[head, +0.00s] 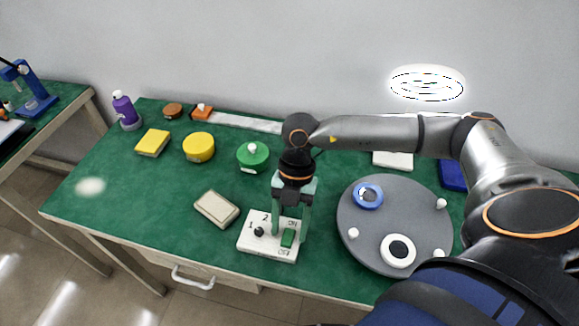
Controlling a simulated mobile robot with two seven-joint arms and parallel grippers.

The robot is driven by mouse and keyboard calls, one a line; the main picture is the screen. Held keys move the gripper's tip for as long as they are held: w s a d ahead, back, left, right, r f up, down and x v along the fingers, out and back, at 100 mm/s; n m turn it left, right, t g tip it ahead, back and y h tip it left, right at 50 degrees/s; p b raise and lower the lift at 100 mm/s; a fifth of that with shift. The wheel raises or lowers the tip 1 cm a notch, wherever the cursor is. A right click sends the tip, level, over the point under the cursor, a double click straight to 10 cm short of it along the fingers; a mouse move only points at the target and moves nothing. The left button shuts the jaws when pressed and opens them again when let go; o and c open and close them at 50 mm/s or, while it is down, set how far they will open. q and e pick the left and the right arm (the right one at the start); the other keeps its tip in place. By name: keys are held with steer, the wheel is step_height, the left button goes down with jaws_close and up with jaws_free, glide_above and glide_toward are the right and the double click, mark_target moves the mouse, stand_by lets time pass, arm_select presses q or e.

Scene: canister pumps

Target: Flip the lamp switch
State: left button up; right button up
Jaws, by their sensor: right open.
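A white switch box (262,245) lies near the front edge of the green table. It has a small black knob (259,231) by the marks 1 and 2, and a green rocker switch (288,238) between the marks ON and OFF. I cannot tell clearly which way the rocker is tilted. My right gripper (291,223) points down over the box, its green fingers open and apart on either side of the rocker's area. Whether a finger touches the rocker cannot be told. It holds nothing visible. My left gripper is out of view.
A grey round turntable (362,236) with a blue ring and a white ring stands right of the box. A beige block (216,209) lies to the left. Green (252,157) and yellow (199,147) round containers stand behind. A bright white oval (428,86) shows on the wall.

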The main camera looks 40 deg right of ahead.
steer(key=shift+c, duration=0.3)
jaws_close()
stand_by(0.3)
